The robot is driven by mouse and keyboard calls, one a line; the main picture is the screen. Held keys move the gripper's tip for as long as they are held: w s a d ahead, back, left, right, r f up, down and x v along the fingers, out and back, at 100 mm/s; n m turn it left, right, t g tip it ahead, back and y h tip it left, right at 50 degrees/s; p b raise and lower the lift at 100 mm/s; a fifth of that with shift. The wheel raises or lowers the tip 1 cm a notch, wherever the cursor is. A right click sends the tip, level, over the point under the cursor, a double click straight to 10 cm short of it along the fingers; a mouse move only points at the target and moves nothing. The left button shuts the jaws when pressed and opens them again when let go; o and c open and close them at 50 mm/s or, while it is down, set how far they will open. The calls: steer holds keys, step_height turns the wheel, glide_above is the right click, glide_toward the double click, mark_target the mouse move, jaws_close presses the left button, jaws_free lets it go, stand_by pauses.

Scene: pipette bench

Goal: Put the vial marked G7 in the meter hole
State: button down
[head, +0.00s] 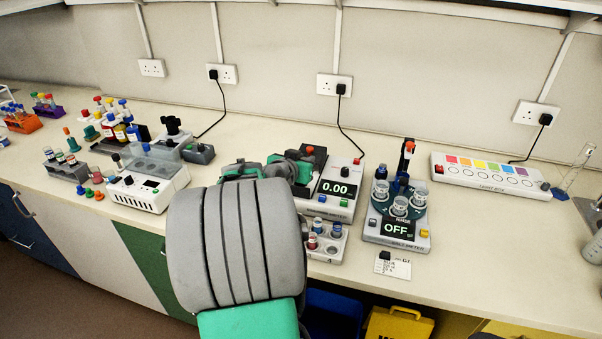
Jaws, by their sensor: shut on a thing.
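My gripper (288,166), green and grey, is beyond my large grey arm link, beside a meter (335,205) reading 0.00. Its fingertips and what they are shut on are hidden. This meter has a dark block with a red top at its back left; I cannot see its hole. To the right stands another device (398,245), its display reading OFF, with clear cups on a round top. A small grey rack (328,256) in front of the meter holds capped vials, partly hidden by my arm. I cannot make out a G7 mark on any vial.
A small printed card (393,266) lies in front of the OFF device. A light box (490,176) stands at the right. A white instrument (146,188), racks and bottles crowd the left. The bench is clear at the front right.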

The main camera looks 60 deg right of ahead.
steer(key=w+d+f, duration=0.1)
steer(key=f, duration=0.1)
steer(key=d+f, duration=0.1)
steer(key=f, duration=0.1)
steer(key=w+d+f+p, duration=0.1)
steer(key=shift+w+d+f, duration=0.3)
steer(key=shift+d+f, duration=0.05)
steer(key=shift+f, duration=0.05)
step_height(320, 180, down, 3)
steer(key=shift+p, duration=0.6)
steer(key=c, duration=1.3)
jaws_free()
steer(key=shift+o, duration=0.2)
